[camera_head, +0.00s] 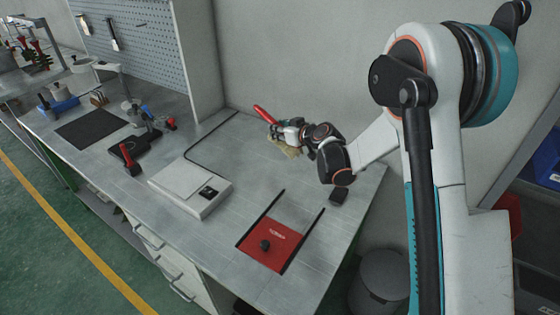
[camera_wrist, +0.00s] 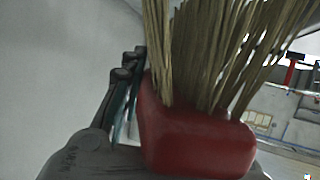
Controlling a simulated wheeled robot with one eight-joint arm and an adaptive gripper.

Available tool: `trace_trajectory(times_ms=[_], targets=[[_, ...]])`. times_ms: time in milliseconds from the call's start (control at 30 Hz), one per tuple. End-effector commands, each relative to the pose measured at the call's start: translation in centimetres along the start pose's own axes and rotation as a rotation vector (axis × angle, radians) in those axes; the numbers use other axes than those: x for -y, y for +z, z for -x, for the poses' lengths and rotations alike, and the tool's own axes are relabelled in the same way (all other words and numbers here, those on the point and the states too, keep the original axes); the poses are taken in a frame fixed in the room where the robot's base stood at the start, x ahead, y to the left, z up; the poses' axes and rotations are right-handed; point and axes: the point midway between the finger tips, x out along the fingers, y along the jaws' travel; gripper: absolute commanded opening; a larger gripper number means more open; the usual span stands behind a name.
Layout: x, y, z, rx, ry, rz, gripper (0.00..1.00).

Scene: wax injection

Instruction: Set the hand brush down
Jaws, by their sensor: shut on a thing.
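The hand brush (camera_head: 264,114) has a red handle and pale tan bristles. In the head view it is at the back of the workbench, near the wall, with its handle pointing up and left and the bristles below my gripper (camera_head: 291,133). My gripper is shut on it. In the wrist view the red brush block (camera_wrist: 200,140) and long tan bristles (camera_wrist: 215,50) fill the middle, beside the dark fingers at left. Whether the bristles touch the bench top I cannot tell.
A white flat scale (camera_head: 190,188) stands left of centre on the grey workbench (camera_head: 240,165). Several tools stand at left.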

Motion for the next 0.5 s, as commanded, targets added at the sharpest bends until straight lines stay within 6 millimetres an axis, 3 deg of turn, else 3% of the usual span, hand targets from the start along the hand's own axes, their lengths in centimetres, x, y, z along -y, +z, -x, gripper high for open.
trace_trajectory(times_ms=[33,200,500], targets=[[0.0,1.6,-0.7,0.000,0.000,0.000,0.00],[0.0,5.1,-2.1,0.000,0.000,0.000,0.00],[0.0,7.5,-3.1,0.000,0.001,-0.001,0.00]])
